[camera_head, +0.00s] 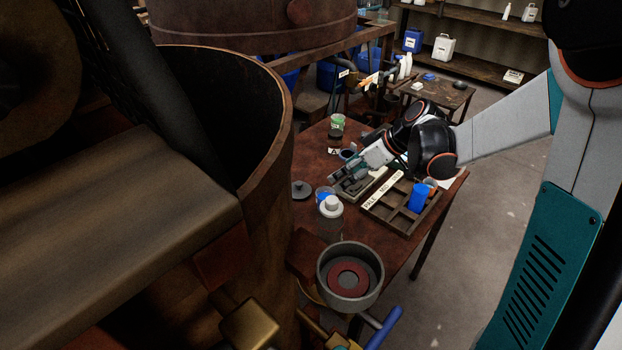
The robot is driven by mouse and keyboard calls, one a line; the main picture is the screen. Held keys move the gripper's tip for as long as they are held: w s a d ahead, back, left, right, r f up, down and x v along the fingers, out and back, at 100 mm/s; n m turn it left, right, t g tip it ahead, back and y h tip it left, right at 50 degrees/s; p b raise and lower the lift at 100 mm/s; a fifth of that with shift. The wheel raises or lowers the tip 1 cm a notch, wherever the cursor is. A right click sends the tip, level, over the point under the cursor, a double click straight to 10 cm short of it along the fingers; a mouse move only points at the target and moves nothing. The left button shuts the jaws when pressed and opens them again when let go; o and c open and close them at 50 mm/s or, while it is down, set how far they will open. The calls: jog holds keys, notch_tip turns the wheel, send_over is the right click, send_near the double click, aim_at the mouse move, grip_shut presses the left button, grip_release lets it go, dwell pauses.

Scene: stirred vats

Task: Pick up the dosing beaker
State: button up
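No vessel carries a readable name that marks it as the dosing beaker. A small clear vessel with blue (325,194) stands on the brown table (315,150), partly hidden behind a white-capped bottle (331,220). A solid blue cup (418,198) stands upright in the sectioned tray (399,224) to the right. My gripper (336,177) is low over the table, reaching in from the right, above and to the right of the clear vessel and apart from it. Its fingers are small and dark here, so their opening is unclear. I see nothing held in it.
A jar with a green label (337,123) stands at the table's back. A dark lid (301,189) lies at its left edge. A large rusty vat (270,130) borders the table's left. A round grey pan (350,277) is at the front. Open floor (490,240) lies to the right.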

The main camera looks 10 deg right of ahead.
jog(key=w+d+f+n+y+b, duration=0.25)
jog(key=w+f, duration=0.35)
jog(key=f, duration=0.4)
jog(key=b, duration=0.2)
send_near(316, 207)
jog(key=a, duration=0.1)
jog(key=w+a, duration=0.2)
jog(key=shift+a+r+n+h, duration=0.1)
jog(key=shift+r+n+h, duration=0.15)
jog(key=shift+r+n, duration=0.1)
jog(key=b+x, duration=0.2)
jog(key=x, duration=0.3)
jog(key=shift+f, duration=0.15)
jog(key=c, duration=1.3)
